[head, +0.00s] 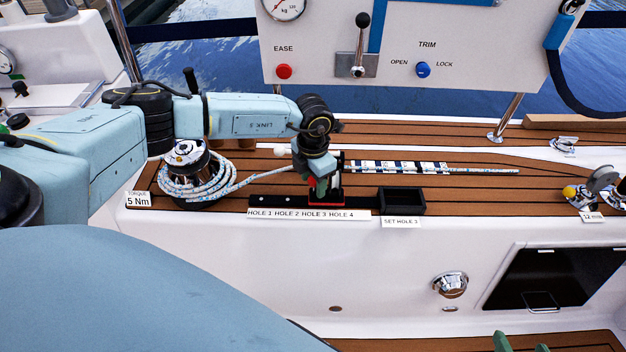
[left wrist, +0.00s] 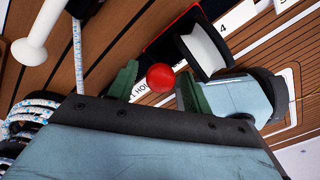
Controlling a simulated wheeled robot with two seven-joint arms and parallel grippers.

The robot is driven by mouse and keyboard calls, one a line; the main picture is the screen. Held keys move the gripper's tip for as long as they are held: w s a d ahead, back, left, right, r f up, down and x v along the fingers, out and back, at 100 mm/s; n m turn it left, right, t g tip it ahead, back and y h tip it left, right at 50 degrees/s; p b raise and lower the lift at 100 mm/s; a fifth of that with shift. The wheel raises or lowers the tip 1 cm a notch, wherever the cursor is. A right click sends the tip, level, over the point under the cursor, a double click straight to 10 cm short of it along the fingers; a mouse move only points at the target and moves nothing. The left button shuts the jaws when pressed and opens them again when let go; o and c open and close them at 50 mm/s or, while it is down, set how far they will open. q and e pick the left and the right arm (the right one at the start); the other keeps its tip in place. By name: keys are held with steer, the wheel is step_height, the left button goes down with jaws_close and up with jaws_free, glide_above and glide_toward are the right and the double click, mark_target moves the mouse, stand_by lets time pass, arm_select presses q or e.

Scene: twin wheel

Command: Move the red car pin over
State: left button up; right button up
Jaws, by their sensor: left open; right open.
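The red car (head: 327,205) sits on the short black track (head: 273,200), near the HOLE 4 end of the label strip (head: 275,214). My left gripper (head: 322,186) points down over the car and hides much of it. In the left wrist view, the pin's round red knob (left wrist: 160,77) lies between the two green fingers of my left gripper (left wrist: 156,88), which are open with a gap on both sides. The car's red edge and its black-and-white sheave (left wrist: 203,45) show just beyond. My right gripper (head: 522,345) is open and empty at the bottom edge of the head view.
A sign (head: 401,222) reads SET HOLE 3, below a small black open box (head: 401,200). A winch (head: 187,155) wrapped in rope stands left of the track; its line (head: 255,180) runs toward the car. A white instrument panel (head: 405,40) stands behind.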

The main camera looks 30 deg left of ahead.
arm_select(q)
jaws_close()
steer(key=shift+f, duration=0.4)
steer(key=shift+f+b, duration=0.35)
steer(key=shift+f, duration=0.3)
steer(key=shift+s, duration=0.1)
arm_select(e)
steer(key=shift+w+a+r+t, duration=0.25)
steer(key=shift+w+r+t, duration=0.15)
steer(key=shift+r+t, duration=0.1)
steer(key=shift+w+a+r+t, duration=0.2)
steer(key=shift+w+r+t, duration=0.2)
steer(key=shift+r, duration=0.1)
arm_select(q)
jaws_free()
steer(key=shift+f, duration=0.1)
